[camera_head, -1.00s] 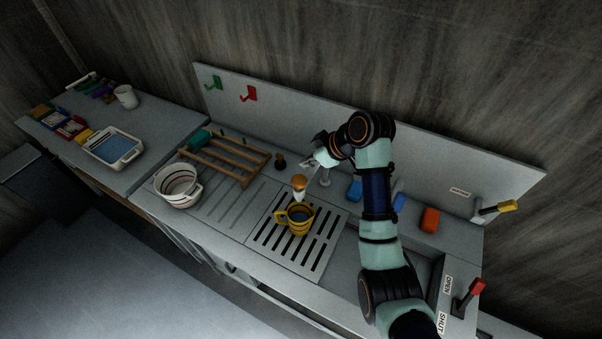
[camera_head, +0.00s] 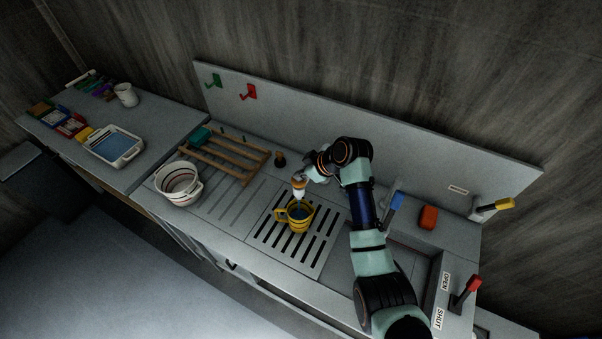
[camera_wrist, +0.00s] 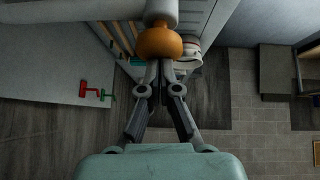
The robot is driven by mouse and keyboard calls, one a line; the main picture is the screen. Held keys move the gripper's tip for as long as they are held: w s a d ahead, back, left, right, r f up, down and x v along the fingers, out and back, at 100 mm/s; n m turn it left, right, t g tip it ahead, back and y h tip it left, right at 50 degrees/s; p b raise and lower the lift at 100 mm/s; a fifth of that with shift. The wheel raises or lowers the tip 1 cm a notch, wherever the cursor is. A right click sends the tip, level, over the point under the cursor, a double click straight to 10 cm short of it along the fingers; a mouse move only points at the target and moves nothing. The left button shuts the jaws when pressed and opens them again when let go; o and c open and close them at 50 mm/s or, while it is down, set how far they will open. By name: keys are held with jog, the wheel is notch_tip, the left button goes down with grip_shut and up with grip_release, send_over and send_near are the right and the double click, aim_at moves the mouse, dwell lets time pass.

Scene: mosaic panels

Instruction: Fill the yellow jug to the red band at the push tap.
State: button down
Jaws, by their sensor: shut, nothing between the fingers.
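The yellow jug (camera_head: 304,228) stands upright on the slotted drain grate, below the push tap (camera_head: 299,192). Blue water shows inside the jug; I cannot make out the red band or the level against it. The tap has a rounded orange knob, which also shows large in the wrist view (camera_wrist: 160,43). My gripper (camera_head: 308,175) is at the tap beside the orange knob. In the wrist view my gripper (camera_wrist: 160,68) has its fingers together, empty, with the tips at the knob's edge. I cannot tell whether they press on it.
A white striped bucket (camera_head: 178,190) and a wooden rack (camera_head: 225,160) stand left of the grate (camera_head: 318,262). A tray of blue liquid (camera_head: 138,153) and a white mug (camera_head: 126,95) are on the left counter. Levers with red (camera_head: 474,283) and yellow (camera_head: 498,204) handles are at the right.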

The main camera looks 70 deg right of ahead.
jog(key=shift+f, duration=0.7)
jog(key=shift+r, duration=0.15)
jog(key=r+p, duration=0.2)
jog(key=r, duration=0.1)
jog(key=r+p, duration=0.2)
jog(key=shift+w+a, duration=0.15)
jog(key=shift+w, duration=0.1)
jog(key=d+b+v, duration=0.1)
jog(key=b+v, duration=0.1)
jog(key=v, duration=0.7)
jog(key=shift+s+a, duration=0.3)
jog(key=shift+a, duration=0.15)
